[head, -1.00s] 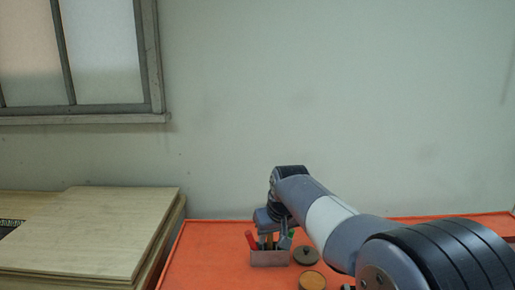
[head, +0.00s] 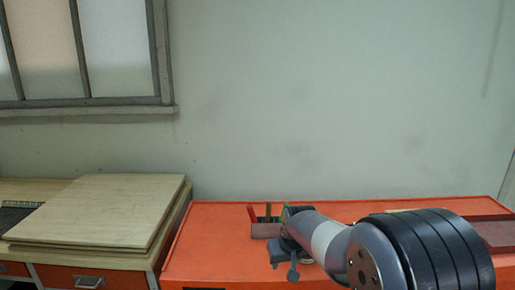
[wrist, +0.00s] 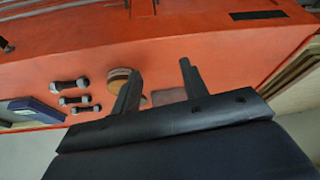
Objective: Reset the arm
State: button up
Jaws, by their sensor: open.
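My arm reaches over an orange bench (head: 215,240) in the head view, with my gripper (head: 284,264) low at the bench's near side. In the wrist view my gripper (wrist: 160,67) has its two dark fingers spread wide with nothing between them. Orange bench top (wrist: 215,60) shows behind the fingers. In the head view my wrist partly covers a small tool box (head: 265,231) with red and green handles.
Wooden boards (head: 100,210) are stacked left of the bench. A wall stands behind.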

jog(key=s+d+f+m+b, duration=0.1)
jog(key=s+d+f, duration=0.2)
jog(key=f, duration=0.6)
jog(key=s+d+f+m+h+b, duration=0.1)
jog(key=s+d+f, duration=0.2)
jog(key=f, duration=0.5)
jog(key=shift+s+d+f, duration=0.4)
jog(key=shift+s, duration=0.15)
jog(key=shift+b, duration=0.3)
